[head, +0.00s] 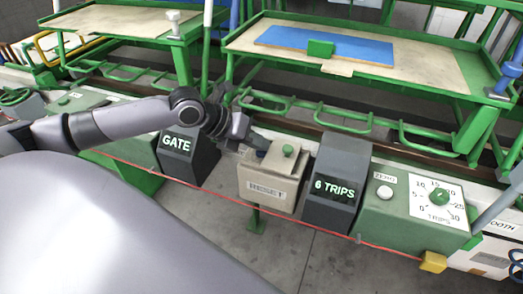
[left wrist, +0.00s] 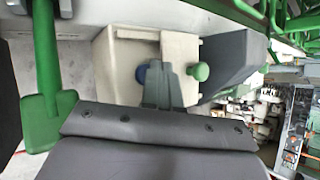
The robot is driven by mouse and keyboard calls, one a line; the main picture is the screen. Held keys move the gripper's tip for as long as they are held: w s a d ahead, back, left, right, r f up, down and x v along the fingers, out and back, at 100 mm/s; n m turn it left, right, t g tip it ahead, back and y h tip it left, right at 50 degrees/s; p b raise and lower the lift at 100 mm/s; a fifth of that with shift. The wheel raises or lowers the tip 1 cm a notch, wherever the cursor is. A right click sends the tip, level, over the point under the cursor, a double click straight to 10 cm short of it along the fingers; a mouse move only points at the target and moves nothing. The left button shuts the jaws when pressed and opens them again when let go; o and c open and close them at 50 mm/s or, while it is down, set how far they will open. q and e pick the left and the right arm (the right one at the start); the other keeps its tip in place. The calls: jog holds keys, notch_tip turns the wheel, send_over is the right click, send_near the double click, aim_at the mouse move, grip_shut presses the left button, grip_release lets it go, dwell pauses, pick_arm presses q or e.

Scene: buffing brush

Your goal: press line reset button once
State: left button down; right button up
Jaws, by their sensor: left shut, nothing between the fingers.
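A beige button box (head: 268,183) stands on a green post in the middle of the head view, with a label on its front too small to read surely. A green button (head: 288,150) stands up on its top. A blue button, partly hidden in the head view, shows in the left wrist view (left wrist: 141,73). My left gripper (head: 258,143) is shut and empty, its fingers over the box top beside the blue button. In the left wrist view the fingers (left wrist: 163,75) lie between the blue button and the green button (left wrist: 201,72). I cannot tell whether they touch either. My right gripper is out of view.
A dark GATE display (head: 188,150) stands left of the box and a dark 6 TRIPS display (head: 335,185) right of it. Further right, a green panel has a white ZERO button (head: 384,192) and a TRIPS dial (head: 438,196). Green-framed tables stand behind.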

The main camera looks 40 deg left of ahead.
aim_at(256, 152)
pick_arm(q)
jog(key=shift+s+a+f, duration=0.15)
jog(key=shift+f, duration=0.6)
dwell(0.3)
jog(key=shift+a+r+p, duration=0.15)
jog(key=shift+r+p, duration=0.55)
jog(key=shift+a+r, duration=0.1)
jog(key=shift+r, duration=0.1)
jog(key=shift+r+p, duration=0.4)
jog(key=r+p, duration=0.4)
jog(key=shift+d+r, duration=0.2)
jog(key=shift+r, duration=0.1)
jog(key=shift+f, duration=0.1)
